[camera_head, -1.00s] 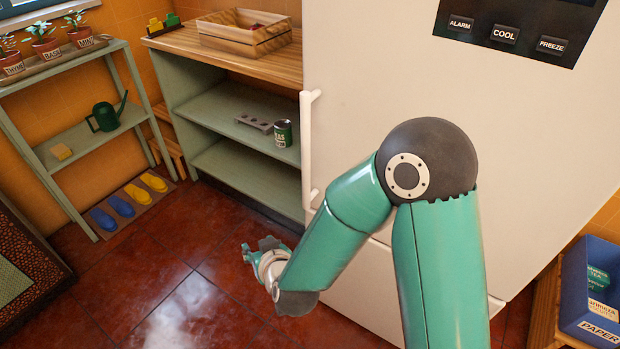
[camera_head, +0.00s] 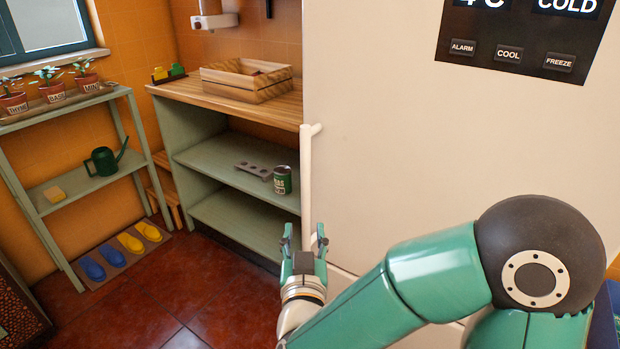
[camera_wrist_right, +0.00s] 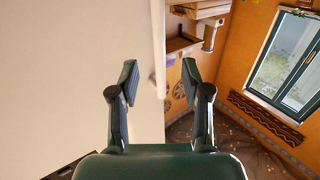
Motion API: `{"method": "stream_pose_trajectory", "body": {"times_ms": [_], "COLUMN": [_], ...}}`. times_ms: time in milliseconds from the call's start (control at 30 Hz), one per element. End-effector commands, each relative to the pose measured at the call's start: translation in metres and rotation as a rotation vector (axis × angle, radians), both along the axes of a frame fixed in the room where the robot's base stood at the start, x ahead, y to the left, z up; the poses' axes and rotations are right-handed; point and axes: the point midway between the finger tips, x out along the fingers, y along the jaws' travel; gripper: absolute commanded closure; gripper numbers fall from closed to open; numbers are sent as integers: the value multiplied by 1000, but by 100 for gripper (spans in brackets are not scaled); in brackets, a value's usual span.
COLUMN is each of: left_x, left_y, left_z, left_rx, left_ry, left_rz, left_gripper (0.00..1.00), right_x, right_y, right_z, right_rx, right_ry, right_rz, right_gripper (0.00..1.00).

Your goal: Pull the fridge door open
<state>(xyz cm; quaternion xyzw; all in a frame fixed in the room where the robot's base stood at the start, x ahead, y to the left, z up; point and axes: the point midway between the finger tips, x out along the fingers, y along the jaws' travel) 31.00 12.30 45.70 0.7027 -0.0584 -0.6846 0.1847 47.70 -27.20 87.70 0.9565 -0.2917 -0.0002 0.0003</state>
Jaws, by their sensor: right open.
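The white fridge door (camera_head: 400,130) fills the right of the head view and looks shut. Its long white upright handle (camera_head: 307,180) runs along the door's left edge. My right gripper (camera_head: 304,238) is open with its fingers pointing up, at the handle's lower end. In the head view the handle's lower part appears between the two fingers; I cannot tell the gap in depth. My left gripper is not in view.
A green shelf unit (camera_head: 225,209) with a wooden top stands left of the fridge, holding a crate (camera_head: 245,84) and a green can (camera_head: 282,181). A plant rack (camera_head: 85,183) stands further left. The red tiled floor (camera_head: 150,300) between is clear.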

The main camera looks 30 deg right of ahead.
Motion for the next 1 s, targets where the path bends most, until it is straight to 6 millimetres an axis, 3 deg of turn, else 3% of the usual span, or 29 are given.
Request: {"method": "stream_pose_trajectory", "body": {"times_ms": [100,500,700,1000], "left_x": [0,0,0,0], "left_y": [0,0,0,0], "left_z": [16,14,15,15], "left_rx": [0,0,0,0], "left_ry": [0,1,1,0], "left_rz": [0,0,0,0], "left_gripper": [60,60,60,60], "right_x": [23,92,111,116], "right_y": [-18,-63,-74,-77], "right_z": [3,-1,-1,-1], "right_rx": [1,1,1,0], "right_ry": [4,-1,1,0], "right_rz": [-7,-3,0,2], "right_gripper": [52,52,52,52]}}
